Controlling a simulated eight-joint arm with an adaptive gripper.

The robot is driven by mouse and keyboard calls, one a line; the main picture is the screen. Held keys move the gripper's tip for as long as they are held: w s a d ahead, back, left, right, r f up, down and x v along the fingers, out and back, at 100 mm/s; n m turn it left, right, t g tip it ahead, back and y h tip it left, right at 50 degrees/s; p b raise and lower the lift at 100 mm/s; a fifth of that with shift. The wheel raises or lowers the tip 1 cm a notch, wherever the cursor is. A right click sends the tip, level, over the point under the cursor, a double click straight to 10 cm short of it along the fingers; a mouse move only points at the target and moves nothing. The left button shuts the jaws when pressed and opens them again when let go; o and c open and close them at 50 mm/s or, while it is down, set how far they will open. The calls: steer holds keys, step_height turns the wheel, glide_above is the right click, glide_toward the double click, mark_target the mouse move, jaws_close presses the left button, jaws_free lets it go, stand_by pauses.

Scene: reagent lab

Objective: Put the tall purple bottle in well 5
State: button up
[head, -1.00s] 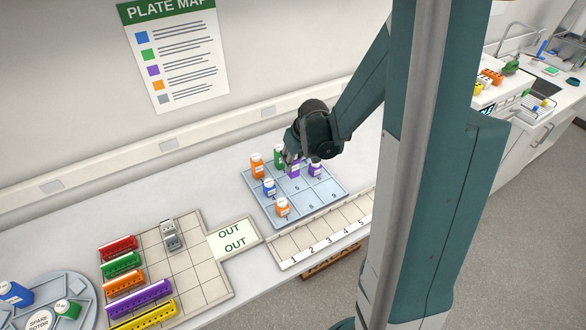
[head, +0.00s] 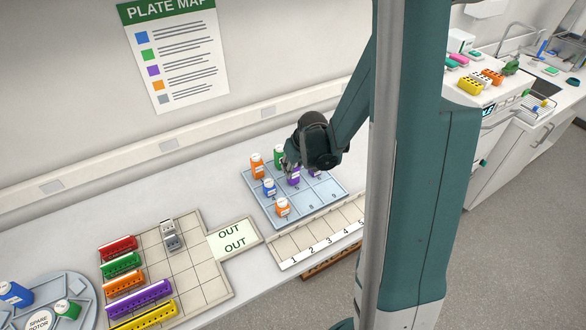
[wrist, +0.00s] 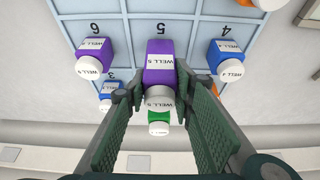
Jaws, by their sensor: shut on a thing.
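The tall purple bottle (head: 294,177), labelled WELL 5, is upright between the fingers of my gripper (head: 291,165). In the wrist view the gripper (wrist: 160,90) is shut on the white cap end of the tall purple bottle (wrist: 161,66). The bottle is at the cell marked 5 of the blue well tray (head: 258,212); the numeral shows just beyond it. I cannot tell whether its base touches the tray. A shorter purple bottle (wrist: 91,53) stands at cell 6; in the head view it is mostly hidden by my gripper.
A blue bottle (wrist: 226,56) stands at cell 4, close to the right finger. Green (head: 279,157), orange (head: 257,168) and blue (wrist: 111,90) bottles stand nearby, and another orange bottle (head: 283,208) is towards the front. A numbered strip (head: 287,256) lies in front of the tray.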

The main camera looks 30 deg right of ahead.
steer(key=shift+f, duration=0.4)
steer(key=o, duration=0.9)
steer(key=shift+r, duration=0.35)
steer(key=v, duration=1.1)
steer(key=shift+s+r, duration=0.25)
steer(key=shift+r, duration=0.05)
stand_by(0.6)
steer(key=s+a+r+t, duration=0.2)
steer(key=s+a+r, duration=1.3)
steer(key=s+a, duration=0.4)
steer(key=shift+s+r+t, duration=0.2)
steer(key=shift+s+t, duration=0.1)
steer(key=shift+t, duration=0.1)
